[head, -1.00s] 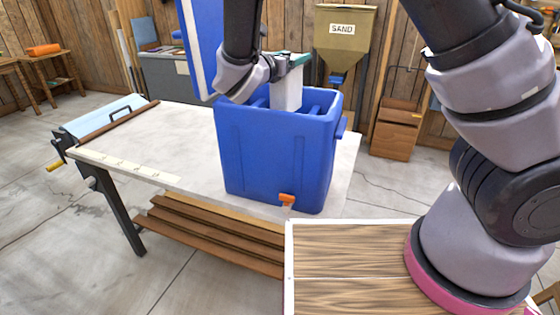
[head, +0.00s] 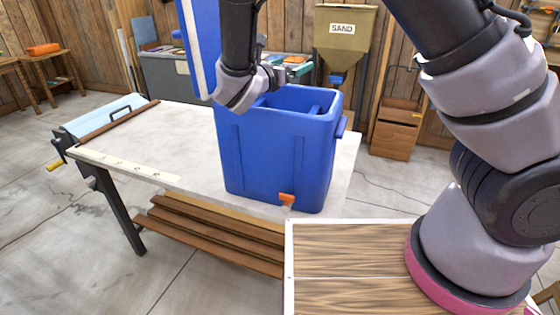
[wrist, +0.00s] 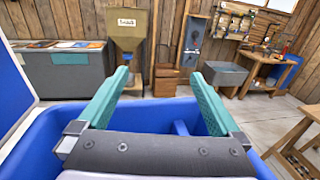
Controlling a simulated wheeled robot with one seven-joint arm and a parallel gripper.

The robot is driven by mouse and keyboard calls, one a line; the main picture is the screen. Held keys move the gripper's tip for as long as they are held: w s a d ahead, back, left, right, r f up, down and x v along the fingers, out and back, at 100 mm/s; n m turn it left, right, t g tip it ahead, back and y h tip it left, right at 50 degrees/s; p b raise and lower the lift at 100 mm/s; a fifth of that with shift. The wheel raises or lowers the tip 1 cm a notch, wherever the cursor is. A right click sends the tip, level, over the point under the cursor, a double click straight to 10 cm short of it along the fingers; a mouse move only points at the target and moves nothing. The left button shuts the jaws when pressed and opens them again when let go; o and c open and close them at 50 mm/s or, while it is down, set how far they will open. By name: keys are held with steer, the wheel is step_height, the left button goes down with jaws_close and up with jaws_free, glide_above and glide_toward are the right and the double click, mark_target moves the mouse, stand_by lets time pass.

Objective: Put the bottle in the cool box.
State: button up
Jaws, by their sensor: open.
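The blue cool box (head: 272,155) stands on the pale worktable with its lid (head: 201,45) raised at the left. Its rim also shows in the wrist view (wrist: 35,150). My gripper (wrist: 160,76) is open, with nothing between its two teal fingers. It is above the open top of the cool box. The bottle is not visible in either view now; the front wall hides the bottom of the box.
The worktable (head: 150,140) has free room left of the box. A sand hopper (head: 343,35) and a wooden crate (head: 397,125) stand behind. A wood-topped surface (head: 345,255) is at the front. A grey bench (wrist: 65,72) is behind.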

steer(key=v, duration=1)
steer(key=shift+s, duration=0.2)
steer(key=shift+a, duration=0.1)
steer(key=s+d+m+g+y, duration=0.25)
steer(key=d+m+g, duration=1.15)
steer(key=d, duration=0.9)
steer(key=s+d+r+m+t+y, duration=0.2)
steer(key=s+d+r+m+y, duration=0.1)
steer(key=m, duration=0.7)
steer(key=s+d+r+m+t+y, duration=0.2)
steer(key=s+r+m+y, duration=0.3)
steer(key=r+m, duration=0.5)
steer(key=shift+s+d+t, duration=0.4)
steer(key=shift+s+t, duration=0.4)
steer(key=shift+s, duration=0.35)
